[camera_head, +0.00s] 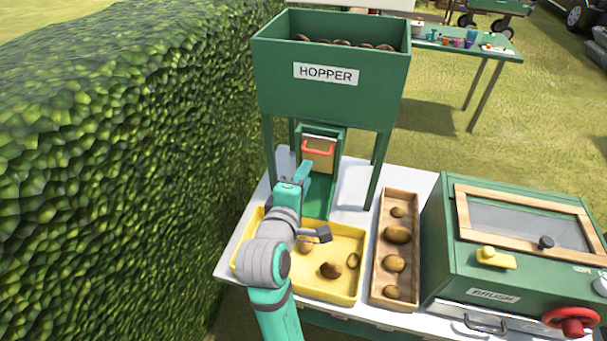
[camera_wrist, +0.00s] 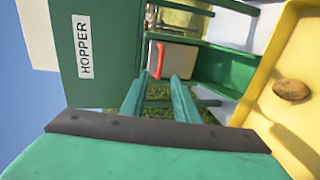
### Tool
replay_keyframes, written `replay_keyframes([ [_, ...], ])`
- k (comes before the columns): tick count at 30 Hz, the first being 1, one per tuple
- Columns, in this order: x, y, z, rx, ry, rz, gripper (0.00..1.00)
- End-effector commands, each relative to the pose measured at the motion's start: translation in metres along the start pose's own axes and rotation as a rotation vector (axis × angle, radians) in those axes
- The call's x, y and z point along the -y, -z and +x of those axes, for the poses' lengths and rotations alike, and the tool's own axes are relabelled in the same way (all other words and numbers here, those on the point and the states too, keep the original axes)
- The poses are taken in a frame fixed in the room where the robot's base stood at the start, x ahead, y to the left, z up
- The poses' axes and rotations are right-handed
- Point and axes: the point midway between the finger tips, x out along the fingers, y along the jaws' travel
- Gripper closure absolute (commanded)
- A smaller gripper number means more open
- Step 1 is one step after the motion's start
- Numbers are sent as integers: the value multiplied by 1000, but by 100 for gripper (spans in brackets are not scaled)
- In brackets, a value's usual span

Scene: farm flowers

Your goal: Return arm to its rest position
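My teal arm (camera_head: 283,262) reaches up from the bottom of the head view, over the yellow tray (camera_head: 346,291). My gripper (camera_head: 305,168) is in front of the hopper's chute, just below its red handle (camera_head: 319,150). In the wrist view, my gripper (camera_wrist: 158,80) shows two teal fingers apart with nothing between them, so it is open. The red handle (camera_wrist: 160,60) is beyond the fingertips there, and no contact shows. The green hopper (camera_head: 331,100) holds several brown potatoes. My arm hides part of the yellow tray.
Potatoes lie in the yellow tray, including one at its middle (camera_head: 331,270). A wooden tray (camera_head: 382,223) with several potatoes stands right of it. A green brush machine (camera_head: 437,245) is at the far right. A hedge (camera_head: 120,170) borders the left side.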

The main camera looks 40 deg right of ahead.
Motion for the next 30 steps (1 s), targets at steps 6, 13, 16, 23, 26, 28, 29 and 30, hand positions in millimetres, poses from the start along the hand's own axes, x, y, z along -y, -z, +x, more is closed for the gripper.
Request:
replay_keyframes([
  [6,0,0,0,0,0,0,72],
  [13,15,10,-4,-32,5,15,72],
  [16,41,26,-12,-87,13,47,72],
  [23,115,65,-49,-258,54,175,72],
  [26,145,78,-70,-330,81,240,72],
  [28,165,84,-87,-378,105,288,72],
  [29,174,86,-94,-397,115,308,72],
  [30,185,89,-104,-424,131,337,72],
])
